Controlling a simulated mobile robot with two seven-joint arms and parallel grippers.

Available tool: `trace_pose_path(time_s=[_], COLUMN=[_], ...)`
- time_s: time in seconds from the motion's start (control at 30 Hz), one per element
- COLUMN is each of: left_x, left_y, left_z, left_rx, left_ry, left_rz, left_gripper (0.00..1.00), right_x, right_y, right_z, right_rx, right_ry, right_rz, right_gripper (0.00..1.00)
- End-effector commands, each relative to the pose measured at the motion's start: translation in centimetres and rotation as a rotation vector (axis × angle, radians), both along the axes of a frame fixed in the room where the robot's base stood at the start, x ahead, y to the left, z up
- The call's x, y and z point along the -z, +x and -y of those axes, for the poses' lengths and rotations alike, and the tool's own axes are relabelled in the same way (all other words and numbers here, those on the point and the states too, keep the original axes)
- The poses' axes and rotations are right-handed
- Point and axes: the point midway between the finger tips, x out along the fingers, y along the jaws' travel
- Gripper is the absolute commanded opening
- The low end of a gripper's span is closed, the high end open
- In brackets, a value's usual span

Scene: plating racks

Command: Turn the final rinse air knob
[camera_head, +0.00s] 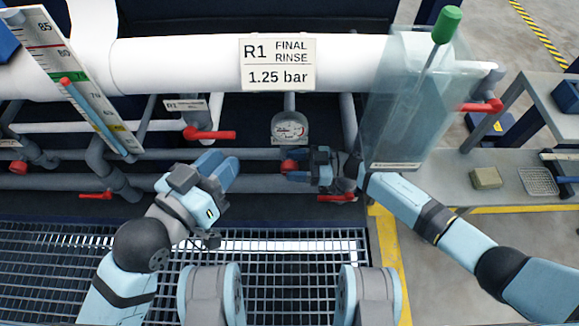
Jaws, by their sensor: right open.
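A red round knob (289,166) sits on the pipework below a round pressure gauge (290,128). A sign (277,64) above them reads "R1 FINAL RINSE 1.25 bar". My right gripper (301,167) comes in from the right and is open, with its fingers pointing left at the knob's right side. I cannot tell whether the fingers touch the knob. The gauge needle is too small to read. My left gripper (222,168) is left of the knob and apart from it, below a red lever handle (209,134); its finger opening is not clear.
A large white pipe (180,64) runs across the back. More red levers (337,198) are on lower pipes. A metal grating (280,245) lies in front. A side bench (520,160) stands right.

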Motion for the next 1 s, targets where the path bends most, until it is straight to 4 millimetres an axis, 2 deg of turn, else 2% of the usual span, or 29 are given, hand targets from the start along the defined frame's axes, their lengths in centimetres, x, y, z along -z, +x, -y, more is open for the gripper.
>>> trace_pose_path(time_s=[0.13, 0.47, 0.6, 0.67, 0.7, 1.0], left_x=[0.05, -0.05, -0.04, -0.04, -0.04, 0.47], left_y=[0.21, 0.25, 0.25, 0.25, 0.25, 0.3], left_z=[-0.11, -0.13, -0.13, -0.13, -0.13, -0.19], left_rx=[0.0, -0.001, -0.001, -0.001, -0.001, -0.004], left_ry=[0.012, 0.015, 0.015, 0.015, 0.015, 0.023], left_rz=[0.022, 0.027, 0.027, 0.027, 0.027, 0.037], left_gripper=[0.28, 0.28, 0.28, 0.28, 0.28, 0.28], right_x=[0.07, -0.01, 0.0, 0.0, 0.01, 0.2], right_y=[-0.01, -0.02, -0.02, -0.02, -0.02, -0.04], right_z=[-1.2, -1.47, -1.46, -1.46, -1.46, -1.42], right_rx=[0.0, 0.0, 0.0, 0.0, 0.0, 0.0], right_ry=[0.0, -0.001, -0.001, -0.001, -0.001, 0.039], right_rz=[0.001, 0.0, 0.0, 0.0, 0.0, -0.001], right_gripper=[0.55, 0.55, 0.23, 0.09, 0.06, 0.06])
